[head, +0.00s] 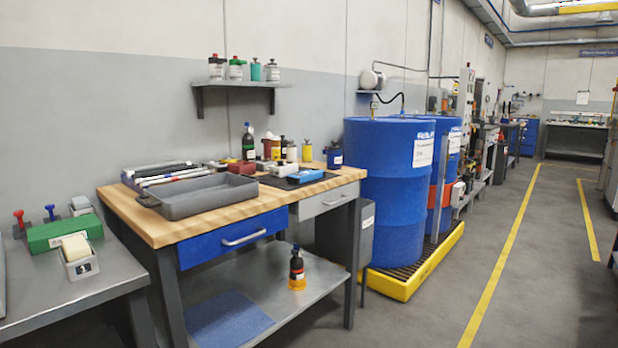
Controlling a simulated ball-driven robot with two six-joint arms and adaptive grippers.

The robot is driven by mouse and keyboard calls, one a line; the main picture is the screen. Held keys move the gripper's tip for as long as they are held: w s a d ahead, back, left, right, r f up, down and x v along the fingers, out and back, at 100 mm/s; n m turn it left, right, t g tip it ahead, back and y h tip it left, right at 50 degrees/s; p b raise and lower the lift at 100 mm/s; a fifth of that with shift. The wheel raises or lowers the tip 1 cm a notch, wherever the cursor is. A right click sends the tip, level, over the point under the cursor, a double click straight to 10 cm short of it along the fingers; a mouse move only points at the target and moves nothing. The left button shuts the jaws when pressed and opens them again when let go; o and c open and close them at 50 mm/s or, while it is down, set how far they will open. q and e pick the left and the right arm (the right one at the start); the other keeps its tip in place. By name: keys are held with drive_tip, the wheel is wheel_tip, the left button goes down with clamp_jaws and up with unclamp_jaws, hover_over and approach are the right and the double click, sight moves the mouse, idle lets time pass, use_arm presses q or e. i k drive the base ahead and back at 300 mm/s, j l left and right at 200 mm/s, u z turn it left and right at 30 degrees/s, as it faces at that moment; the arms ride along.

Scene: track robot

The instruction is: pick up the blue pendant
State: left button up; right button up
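A flat blue item (305,176) lies on a dark mat (284,183) near the right end of the wooden-topped workbench (125,212). It may be the blue pendant, but it is too small to tell for sure. A small dark blue container (334,157) stands upright at the bench's back right corner. Neither of my grippers shows in the head view.
A grey tray (201,212) sits at the bench's front left, beside several long tools. Bottles and small containers line the back. A metal table (65,290) stands at the left. Blue drums (385,205) stand on a yellow pallet (405,282). The floor at the right is clear.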

sight(299, 178)
drive_tip(key=i+l, duration=0.1)
drive_tip(key=i, duration=0.4)
drive_tip(key=i+l, duration=0.15)
drive_tip(key=i, duration=0.4)
drive_tip(key=i+l+u, duration=0.1)
drive_tip(key=i, duration=0.4)
drive_tip(key=i+l+u, duration=0.1)
drive_tip(key=u, duration=0.55)
drive_tip(key=i+l+u, duration=0.25)
drive_tip(key=l, duration=0.15)
drive_tip(key=l+u, duration=0.55)
drive_tip(key=l, duration=0.75)
drive_tip(key=i+l, duration=0.15)
drive_tip(key=l, duration=0.3)
